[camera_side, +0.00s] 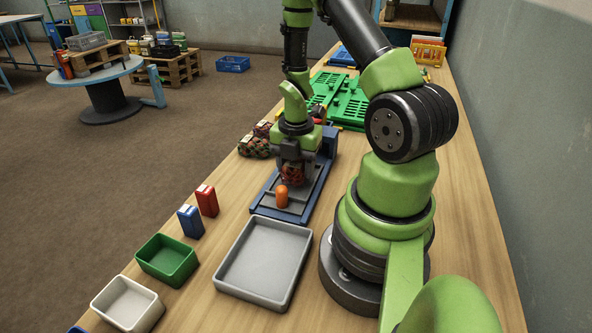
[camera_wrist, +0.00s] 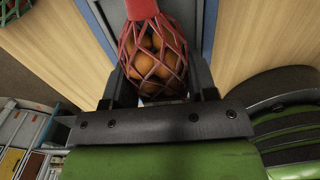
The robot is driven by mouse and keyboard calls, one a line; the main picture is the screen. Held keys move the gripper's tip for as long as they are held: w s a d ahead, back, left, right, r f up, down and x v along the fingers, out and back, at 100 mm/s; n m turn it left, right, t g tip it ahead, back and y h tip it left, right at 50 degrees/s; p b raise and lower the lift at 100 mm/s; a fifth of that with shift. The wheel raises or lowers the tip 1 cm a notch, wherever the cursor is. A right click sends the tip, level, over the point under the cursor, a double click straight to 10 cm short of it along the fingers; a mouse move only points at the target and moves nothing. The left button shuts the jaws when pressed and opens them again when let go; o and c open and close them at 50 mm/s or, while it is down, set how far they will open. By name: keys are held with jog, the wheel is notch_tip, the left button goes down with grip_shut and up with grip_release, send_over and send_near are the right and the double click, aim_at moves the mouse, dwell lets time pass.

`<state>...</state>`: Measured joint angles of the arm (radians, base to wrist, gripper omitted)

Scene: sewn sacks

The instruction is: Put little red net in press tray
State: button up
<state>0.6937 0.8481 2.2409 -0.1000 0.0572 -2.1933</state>
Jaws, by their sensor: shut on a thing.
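The little red net (camera_wrist: 153,55) is a red mesh sack with orange-brown round contents. In the wrist view it sits between the two jaws of my gripper (camera_wrist: 155,85), which is shut on it. In the side view my gripper (camera_side: 294,172) points down over the blue-framed press tray (camera_side: 262,204), and the net (camera_side: 292,174) shows partly between the jaws. I cannot tell whether the net touches the tray floor.
Other net sacks (camera_side: 254,147) lie left of the press. A grey tray (camera_side: 264,262), a green bin (camera_side: 167,260), a white bin (camera_side: 127,303), and blue (camera_side: 190,221) and red (camera_side: 207,200) packs stand nearer. Green slotted plates (camera_side: 345,98) lie behind.

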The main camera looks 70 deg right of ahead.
jog(key=shift+f, duration=0.75)
jog(key=shift+f, duration=0.1)
jog(key=o, duration=1)
